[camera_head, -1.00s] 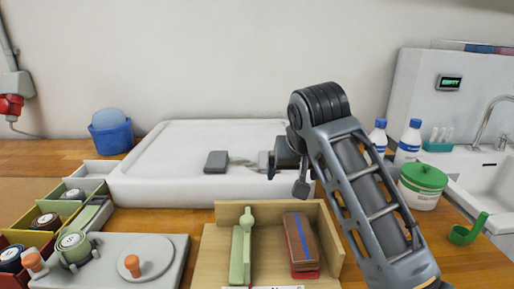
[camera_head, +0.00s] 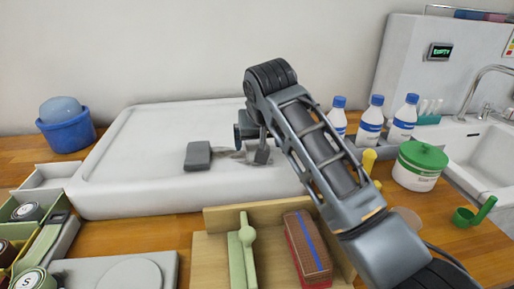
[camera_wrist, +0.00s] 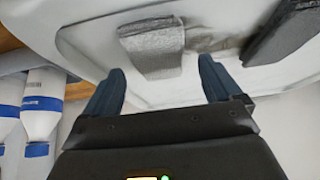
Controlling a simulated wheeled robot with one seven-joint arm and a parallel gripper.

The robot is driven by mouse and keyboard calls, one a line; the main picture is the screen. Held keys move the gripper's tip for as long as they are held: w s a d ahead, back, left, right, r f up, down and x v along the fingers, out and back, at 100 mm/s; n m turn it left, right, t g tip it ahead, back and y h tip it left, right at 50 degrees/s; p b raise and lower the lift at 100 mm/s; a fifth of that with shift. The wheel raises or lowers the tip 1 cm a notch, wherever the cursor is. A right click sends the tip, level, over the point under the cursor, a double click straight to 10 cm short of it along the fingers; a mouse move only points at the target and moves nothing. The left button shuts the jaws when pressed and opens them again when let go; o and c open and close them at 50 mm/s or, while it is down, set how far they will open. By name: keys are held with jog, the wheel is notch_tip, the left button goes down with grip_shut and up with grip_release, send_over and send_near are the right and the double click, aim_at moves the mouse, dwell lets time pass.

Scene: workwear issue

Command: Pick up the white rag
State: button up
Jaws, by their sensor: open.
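A light grey-white folded cloth, which looks like the white rag (camera_wrist: 152,50), lies on the stained floor of a large white tray (camera_head: 120,186). In the wrist view it sits just beyond and between my fingertips, apart from them. In the head view my arm mostly hides it. My gripper (camera_wrist: 162,70) is open and empty, over the tray's right part; it also shows small in the head view (camera_head: 256,146). A dark grey block (camera_head: 198,155) lies left of the gripper, and in the wrist view (camera_wrist: 284,30) it is to the right of the rag.
A wooden box (camera_head: 222,217) with a green tool (camera_head: 243,252) and a brown brush-like block (camera_head: 307,247) stands in front of the tray. Bottles (camera_head: 371,120), a green-lidded tub (camera_head: 419,165) and a sink are right. A blue bucket (camera_head: 67,132) stands left.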

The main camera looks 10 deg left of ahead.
jog(key=shift+x, duration=1.05)
jog(key=c, duration=1.1)
jog(key=shift+c, duration=0.3)
